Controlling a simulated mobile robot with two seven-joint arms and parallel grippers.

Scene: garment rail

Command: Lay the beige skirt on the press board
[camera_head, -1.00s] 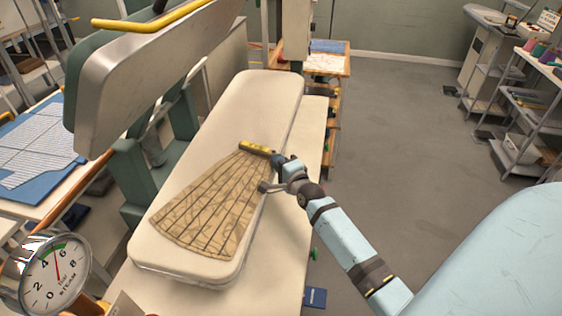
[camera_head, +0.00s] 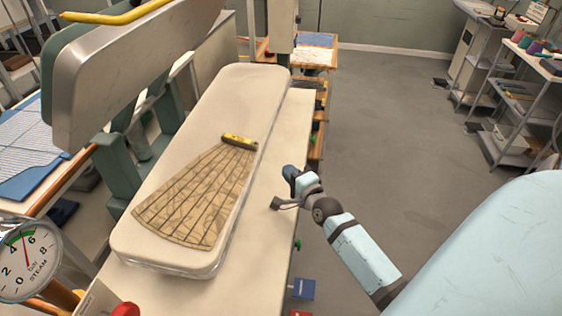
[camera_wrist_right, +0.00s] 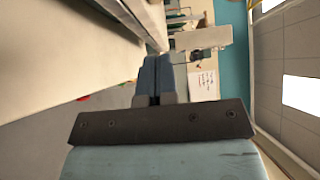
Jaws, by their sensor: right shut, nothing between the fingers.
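The beige pleated skirt (camera_head: 197,195) lies flat and fanned out on the cream press board (camera_head: 245,90). Its narrow end, with a yellow clip or bar (camera_head: 239,141), points to the back right, and its wide hem is at the front left. My right gripper (camera_head: 288,172) is to the right of the board, apart from the skirt. In the right wrist view its two fingers (camera_wrist_right: 156,75) are together with nothing between them. My left gripper is not in view.
The raised press head (camera_head: 130,75) with a yellow handle (camera_head: 115,14) stands left of the board. A steam gauge (camera_head: 27,260) is at the front left. A shelf rack (camera_head: 515,100) stands at the far right. The grey floor (camera_head: 400,110) between is clear.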

